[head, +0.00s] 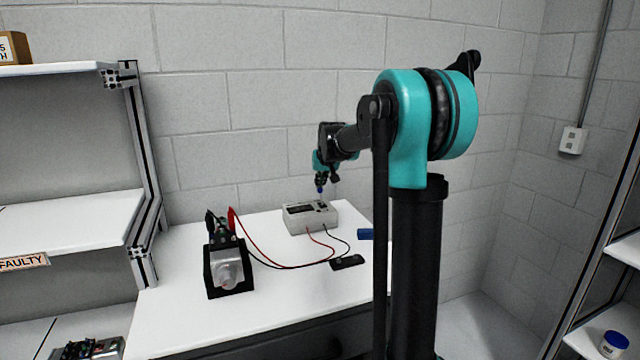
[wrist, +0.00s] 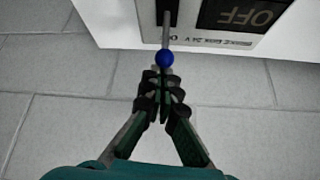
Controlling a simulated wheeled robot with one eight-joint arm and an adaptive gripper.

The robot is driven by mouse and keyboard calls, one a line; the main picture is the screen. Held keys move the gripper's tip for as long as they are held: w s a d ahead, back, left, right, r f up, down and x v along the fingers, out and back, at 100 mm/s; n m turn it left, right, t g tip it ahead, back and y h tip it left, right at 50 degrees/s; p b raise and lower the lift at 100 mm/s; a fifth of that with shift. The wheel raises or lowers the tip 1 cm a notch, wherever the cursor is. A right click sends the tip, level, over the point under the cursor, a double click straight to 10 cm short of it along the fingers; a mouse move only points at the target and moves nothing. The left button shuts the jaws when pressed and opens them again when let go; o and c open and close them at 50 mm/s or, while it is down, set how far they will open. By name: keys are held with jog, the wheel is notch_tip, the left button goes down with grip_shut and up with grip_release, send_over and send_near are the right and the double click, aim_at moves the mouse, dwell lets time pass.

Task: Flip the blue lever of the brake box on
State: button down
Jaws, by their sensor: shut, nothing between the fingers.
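The brake box (head: 310,219) is a pale box on the white table, beneath my gripper in the head view. In the wrist view the brake box (wrist: 120,25) fills the top edge, with a dark display reading OFF upside down. Its lever, a thin metal rod with a blue ball end (wrist: 165,58), sticks out from a dark slot. The blue ball also shows in the head view (head: 320,189). My gripper (wrist: 162,80) is shut and empty, its fingertips just below the ball in the wrist view. I cannot tell whether they touch it.
A motor on a black stand (head: 228,268) sits to the left, with red and black cables running across the table. A small black module (head: 347,262) and a blue item (head: 365,234) lie right of it. A shelf rack (head: 70,215) stands at the left.

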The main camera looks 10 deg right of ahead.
aim_at(324, 206)
jog(key=shift+s+r+t, duration=0.1)
jog(key=shift+s+t, duration=0.2)
jog(key=shift+t, duration=0.1)
jog(key=shift+s+d+r+t, duration=0.1)
jog(key=shift+s+d+t, duration=0.15)
jog(key=shift+s+t, duration=0.7)
jog(key=t, duration=0.1)
jog(key=s+t, duration=0.1)
jog(key=s+t+y, duration=0.1)
jog(key=shift+d+t, duration=0.25)
jog(key=shift+s, duration=0.3)
jog(key=shift+w+f, duration=0.2)
jog(key=shift+w+a+f, duration=0.15)
jog(key=shift+w+f, duration=0.15)
jog(key=shift+w, duration=0.25)
